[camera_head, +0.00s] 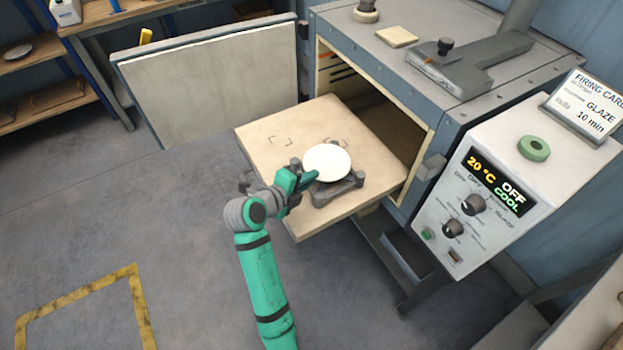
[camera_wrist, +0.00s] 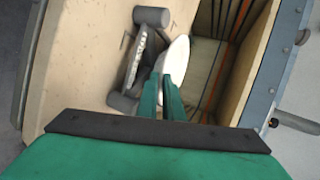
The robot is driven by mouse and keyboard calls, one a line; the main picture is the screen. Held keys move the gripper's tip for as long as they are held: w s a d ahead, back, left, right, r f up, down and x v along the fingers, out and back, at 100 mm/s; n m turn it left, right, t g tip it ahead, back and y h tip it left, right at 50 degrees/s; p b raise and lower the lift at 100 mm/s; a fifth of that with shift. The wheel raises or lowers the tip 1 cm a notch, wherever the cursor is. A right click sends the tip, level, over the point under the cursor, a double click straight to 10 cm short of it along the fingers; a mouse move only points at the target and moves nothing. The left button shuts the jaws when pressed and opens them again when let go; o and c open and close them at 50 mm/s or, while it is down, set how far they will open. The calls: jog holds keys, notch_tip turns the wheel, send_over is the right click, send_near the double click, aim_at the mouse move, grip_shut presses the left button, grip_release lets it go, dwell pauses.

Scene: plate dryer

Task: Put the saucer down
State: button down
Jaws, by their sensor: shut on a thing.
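The saucer (camera_head: 327,159) is a small white disc above a dark grey stand (camera_head: 338,189) on the pulled-out kiln shelf. My gripper (camera_head: 311,178) comes from the left and is shut on the saucer's near-left edge. In the wrist view the saucer (camera_wrist: 178,58) is seen nearly edge-on between the green fingertips of my gripper (camera_wrist: 167,88). The grey stand (camera_wrist: 140,58) is close beside it there. I cannot tell whether the saucer touches the stand.
The pale shelf (camera_head: 262,130) sticks out of the open kiln (camera_head: 420,115), with bare room and corner marks at its back left. The kiln door (camera_head: 210,85) stands open at the left. A control box (camera_head: 480,205) reading OFF and COOL stands at the right.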

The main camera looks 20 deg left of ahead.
jog(key=shift+d+f, duration=0.15)
jog(key=shift+f, duration=0.35)
jog(key=shift+d, duration=0.15)
jog(key=shift+s, duration=0.1)
jog(key=c, duration=2.3)
grip_release()
jog(key=shift+a+f, duration=0.1)
jog(key=shift+a, duration=0.1)
jog(key=o, duration=0.4)
jog(key=shift+s, duration=0.1)
jog(key=v, duration=1.2)
jog(key=shift+d, duration=0.1)
